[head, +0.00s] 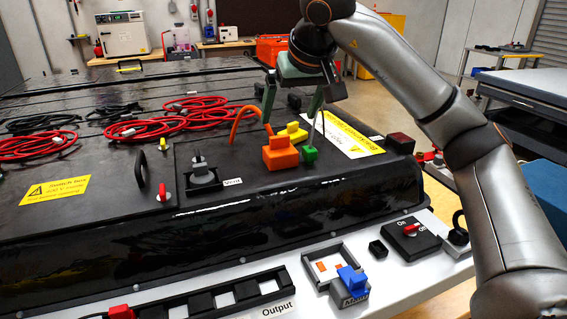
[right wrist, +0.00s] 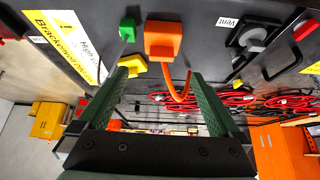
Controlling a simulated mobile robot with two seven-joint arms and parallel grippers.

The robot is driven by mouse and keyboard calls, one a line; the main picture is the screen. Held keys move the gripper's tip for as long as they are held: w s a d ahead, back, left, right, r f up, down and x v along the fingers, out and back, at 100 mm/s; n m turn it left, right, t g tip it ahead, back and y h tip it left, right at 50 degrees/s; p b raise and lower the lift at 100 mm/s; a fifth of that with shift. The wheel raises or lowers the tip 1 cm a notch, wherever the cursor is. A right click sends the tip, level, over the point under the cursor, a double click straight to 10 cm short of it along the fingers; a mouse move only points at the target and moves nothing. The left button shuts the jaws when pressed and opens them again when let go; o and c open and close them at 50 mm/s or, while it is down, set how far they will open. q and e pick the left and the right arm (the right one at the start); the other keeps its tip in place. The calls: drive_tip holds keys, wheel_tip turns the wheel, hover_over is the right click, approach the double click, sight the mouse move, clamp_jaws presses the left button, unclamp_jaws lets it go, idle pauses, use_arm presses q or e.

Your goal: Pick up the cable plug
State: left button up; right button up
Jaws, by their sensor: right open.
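The orange cable plug (head: 281,153) sits on the black pack lid, with an orange cable curving up from its left side. It also shows in the right wrist view (right wrist: 163,40), its cable looping down between the fingers. A green block (head: 309,155) stands close to its right and a yellow block (head: 291,133) just behind it. My right gripper (head: 291,118) has green fingers spread apart, pointing down above the plug. In the right wrist view the gripper (right wrist: 157,77) is open and empty. My left gripper is not in view.
A grey connector (head: 201,174) and a black handle (head: 140,176) stand left on the lid. Red cable coils (head: 158,127) lie further left and back. A tray (head: 318,268) with a blue block (head: 352,280) and a switch box (head: 411,239) lie on the front ledge.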

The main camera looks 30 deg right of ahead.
sight(279, 142)
drive_tip(key=x, duration=0.6)
drive_tip(key=shift+f, duration=0.15)
drive_tip(key=shift+x, duration=3.15)
drive_tip(key=shift+a, duration=0.15)
drive_tip(key=shift+c, duration=0.2)
drive_tip(key=c, duration=1.3)
